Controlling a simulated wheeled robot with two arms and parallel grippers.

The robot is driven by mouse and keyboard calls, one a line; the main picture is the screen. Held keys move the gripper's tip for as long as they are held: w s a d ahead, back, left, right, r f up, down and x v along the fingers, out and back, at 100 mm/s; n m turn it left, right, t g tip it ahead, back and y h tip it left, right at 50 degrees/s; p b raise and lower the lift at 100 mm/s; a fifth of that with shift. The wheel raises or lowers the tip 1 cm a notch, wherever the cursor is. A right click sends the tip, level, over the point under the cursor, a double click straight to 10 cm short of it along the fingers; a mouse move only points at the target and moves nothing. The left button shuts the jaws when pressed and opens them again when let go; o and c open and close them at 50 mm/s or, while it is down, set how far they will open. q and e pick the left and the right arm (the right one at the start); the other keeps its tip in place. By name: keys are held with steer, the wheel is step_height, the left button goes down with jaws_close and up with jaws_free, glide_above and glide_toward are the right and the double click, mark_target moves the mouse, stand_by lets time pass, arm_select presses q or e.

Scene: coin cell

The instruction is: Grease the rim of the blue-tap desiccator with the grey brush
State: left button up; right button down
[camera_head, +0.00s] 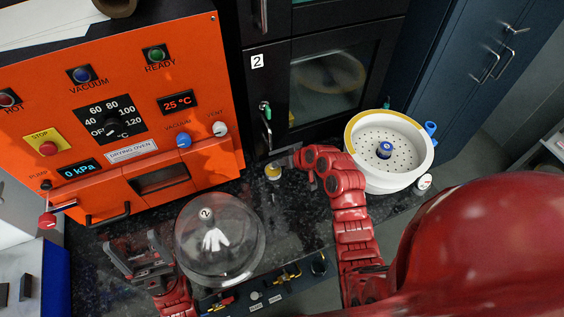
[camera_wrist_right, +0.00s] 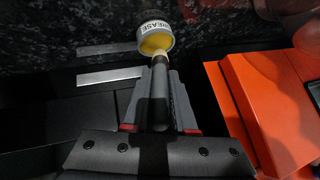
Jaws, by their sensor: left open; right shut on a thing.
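The white desiccator base (camera_head: 392,178) with a blue tap (camera_head: 431,128) stands open at the right of the bench. Its rim has a yellow coat along the back-left arc; the rest looks white. My right gripper (camera_head: 288,158) is left of it, shut on the grey brush (camera_wrist_right: 159,82). The brush points into the small grease pot (camera_head: 273,172), labelled GREASE in the right wrist view (camera_wrist_right: 155,30); its tip is at the yellow grease and hidden there. My left gripper (camera_head: 137,256) is open and empty, left of the clear glass lid (camera_head: 222,258).
The orange drying oven (camera_head: 130,170) fills the back left. A dark cabinet marked 2 (camera_head: 310,50) stands behind the bench. A small white round item (camera_head: 424,182) is beside the desiccator. A tool strip (camera_head: 262,289) lies along the front edge. Dark bench is clear between lid and pot.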

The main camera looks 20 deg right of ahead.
steer(key=shift+f+b, duration=0.6)
steer(key=shift+f, duration=0.1)
stand_by(0.6)
steer(key=shift+s+f+b, duration=0.1)
steer(key=shift+b, duration=0.2)
stand_by(1.2)
step_height(320, 180, up, 2)
steer(key=shift+r+p, duration=0.1)
steer(key=shift+p, duration=0.45)
steer(key=shift+r+p, duration=0.9)
steer(key=shift+r, duration=1.6)
